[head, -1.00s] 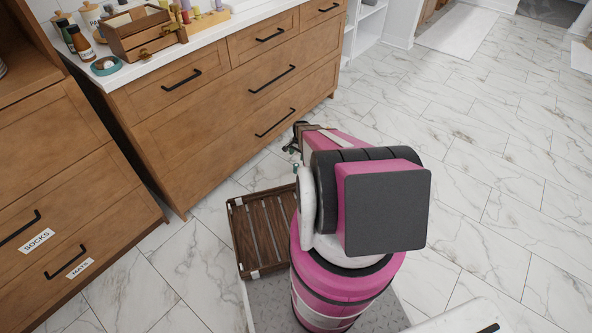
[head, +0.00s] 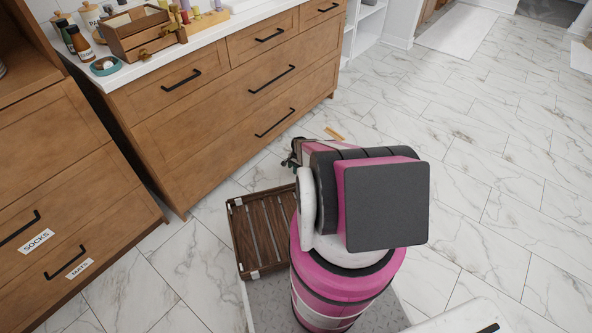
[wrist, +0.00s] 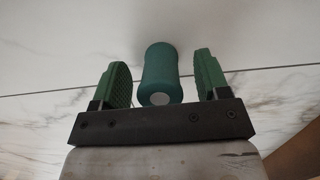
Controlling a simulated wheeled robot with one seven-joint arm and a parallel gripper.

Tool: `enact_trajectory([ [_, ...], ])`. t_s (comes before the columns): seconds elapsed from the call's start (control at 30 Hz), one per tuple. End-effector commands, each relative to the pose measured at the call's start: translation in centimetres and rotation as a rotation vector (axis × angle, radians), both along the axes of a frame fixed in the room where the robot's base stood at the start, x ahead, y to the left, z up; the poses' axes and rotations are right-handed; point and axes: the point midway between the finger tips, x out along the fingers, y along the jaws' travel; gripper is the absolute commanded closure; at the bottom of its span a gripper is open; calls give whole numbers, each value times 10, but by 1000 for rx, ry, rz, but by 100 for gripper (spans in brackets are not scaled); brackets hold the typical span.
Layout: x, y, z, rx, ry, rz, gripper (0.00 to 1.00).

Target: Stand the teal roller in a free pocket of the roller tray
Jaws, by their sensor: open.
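The teal roller (wrist: 160,72) shows in the wrist view as a short cylinder with a pale disc at its near end. It lies between the two green finger pads of my gripper (wrist: 162,82), with a gap on each side. My gripper is open. In the head view my gripper (head: 292,156) is low, beside the drawer front; the roller is not visible there. Several coloured rollers (head: 186,14) stand at the back of the counter, cut by the top edge.
Brown drawers (head: 225,125) stand left of my arm. A dark slatted wooden rack (head: 262,235) is beside my base. The marble floor (head: 500,180) at right is clear.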

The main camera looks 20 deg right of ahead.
Motion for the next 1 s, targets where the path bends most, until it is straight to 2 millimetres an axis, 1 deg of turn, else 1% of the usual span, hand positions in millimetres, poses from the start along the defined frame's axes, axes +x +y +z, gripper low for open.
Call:
enact_trajectory([
  [0.2, 0, 0, -1, 1, -1, 0, 31],
  [0.23, 0, 0, -1, 1, -1, 0, 38],
  [0.27, 0, 0, -1, 1, -1, 0, 48],
  [0.3, 0, 0, -1, 1, -1, 0, 61],
  [0.37, 0, 0, -1, 0, 0, 0, 80],
  [0.4, 0, 0, -1, 0, 0, 0, 85],
  [0.77, 0, 0, 0, 0, 0, 0, 85],
  [0.87, -1, 0, 3, 0, 0, 0, 85],
  [1.0, -1, 0, 12, 0, 0, 0, 85],
])
